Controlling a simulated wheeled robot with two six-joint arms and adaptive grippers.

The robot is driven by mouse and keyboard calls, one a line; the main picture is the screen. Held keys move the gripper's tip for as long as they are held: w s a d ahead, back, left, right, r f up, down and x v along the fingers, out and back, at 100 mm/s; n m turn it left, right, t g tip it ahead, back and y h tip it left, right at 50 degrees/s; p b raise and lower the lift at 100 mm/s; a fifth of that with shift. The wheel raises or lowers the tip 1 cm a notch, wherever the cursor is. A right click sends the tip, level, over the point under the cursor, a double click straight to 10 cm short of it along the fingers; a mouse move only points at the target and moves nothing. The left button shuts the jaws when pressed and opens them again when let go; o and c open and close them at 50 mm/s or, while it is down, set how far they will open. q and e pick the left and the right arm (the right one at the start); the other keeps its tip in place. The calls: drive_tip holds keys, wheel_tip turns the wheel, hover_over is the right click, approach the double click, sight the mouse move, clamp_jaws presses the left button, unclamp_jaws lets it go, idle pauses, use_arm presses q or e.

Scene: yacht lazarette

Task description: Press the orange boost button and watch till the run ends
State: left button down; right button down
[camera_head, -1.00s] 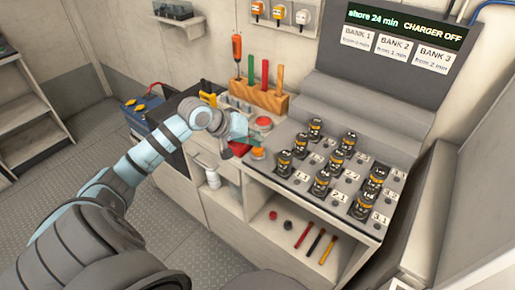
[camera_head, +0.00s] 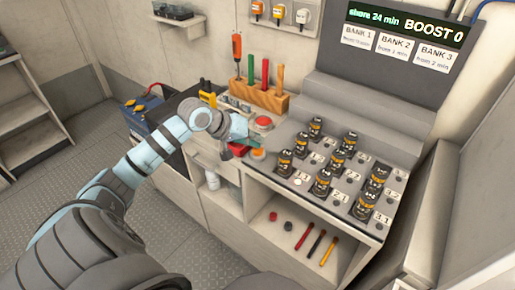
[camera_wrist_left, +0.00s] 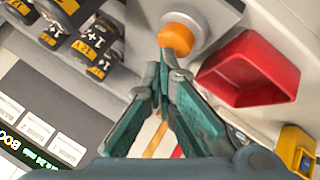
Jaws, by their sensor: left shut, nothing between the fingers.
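The orange boost button (camera_head: 258,154) is on the left front of the bench panel, in a round grey collar. It also shows in the wrist view (camera_wrist_left: 176,37). My left gripper (camera_head: 250,143) is shut and empty. Its teal fingertips (camera_wrist_left: 166,52) meet at the button's edge; I cannot tell whether they touch it. The dark display (camera_head: 405,28) on the back panel reads "shore 24 min" and "BOOST 0". It also shows in the wrist view (camera_wrist_left: 25,140), partly cut off. My right gripper is not in view.
Several black terminals with orange bands (camera_head: 323,181) stand on the panel to the right. A wooden tool rack (camera_head: 262,97) is behind.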

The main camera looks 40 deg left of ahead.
use_arm(q)
drive_tip(key=shift+f, duration=0.1)
idle(0.5)
drive_tip(key=shift+r, duration=0.9)
drive_tip(key=shift+r+p, duration=1.15)
drive_tip(key=shift+r, duration=1.4)
drive_tip(key=shift+f, duration=0.1)
